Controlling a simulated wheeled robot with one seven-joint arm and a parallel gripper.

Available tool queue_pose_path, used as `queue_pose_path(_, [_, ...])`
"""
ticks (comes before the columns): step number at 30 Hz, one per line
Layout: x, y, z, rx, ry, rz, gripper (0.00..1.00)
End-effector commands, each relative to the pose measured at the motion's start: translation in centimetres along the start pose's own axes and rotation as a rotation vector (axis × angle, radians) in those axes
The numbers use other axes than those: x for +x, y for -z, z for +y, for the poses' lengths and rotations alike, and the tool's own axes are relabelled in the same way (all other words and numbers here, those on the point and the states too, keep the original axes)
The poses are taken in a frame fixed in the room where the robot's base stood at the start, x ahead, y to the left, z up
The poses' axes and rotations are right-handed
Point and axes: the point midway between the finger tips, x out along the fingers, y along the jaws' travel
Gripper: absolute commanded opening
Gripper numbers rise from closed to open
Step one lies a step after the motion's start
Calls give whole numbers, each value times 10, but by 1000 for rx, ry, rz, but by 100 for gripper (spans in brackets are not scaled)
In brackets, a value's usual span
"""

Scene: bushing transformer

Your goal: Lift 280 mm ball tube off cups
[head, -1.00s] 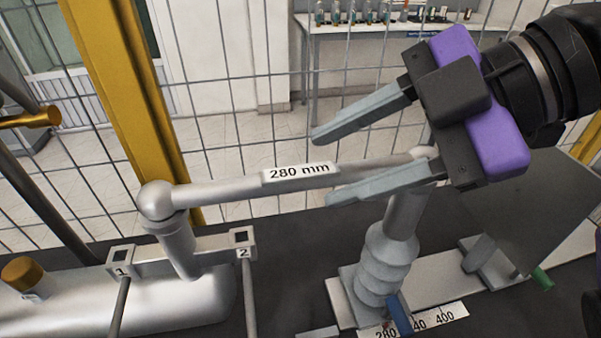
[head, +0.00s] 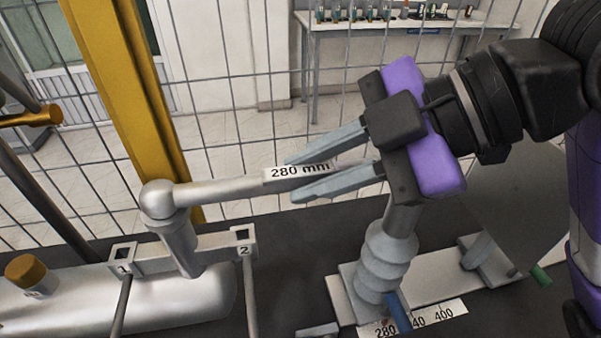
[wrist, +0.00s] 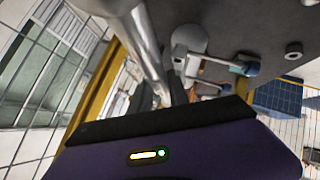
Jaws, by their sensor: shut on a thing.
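The 280 mm ball tube (head: 220,190) is a grey metal rod with a ball at its left end and a white "280 mm" label. Its left ball rests on the left cup post (head: 178,245). Its right end is hidden behind my gripper, above the ribbed right post (head: 388,255). My gripper (head: 292,180) comes from the right, with its two grey fingers on either side of the tube near the label, shut on it. In the wrist view the tube (wrist: 145,50) runs from the top down toward the fingers.
A bracket marked 1 and 2 (head: 185,252) stands in front of the left post. A scale plate (head: 430,317) and a blue handle (head: 399,312) lie by the right post's foot. A yellow pillar (head: 120,90) and wire fence stand behind.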

Motion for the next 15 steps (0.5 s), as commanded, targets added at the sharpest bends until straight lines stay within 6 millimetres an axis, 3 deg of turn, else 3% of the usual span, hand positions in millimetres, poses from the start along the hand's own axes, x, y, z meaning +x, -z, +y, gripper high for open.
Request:
queue_pose_path(8, [-4,4,3,-2,-1,0,0])
queue_pose_path(15, [-28,29,24,-5,-2,-2,0])
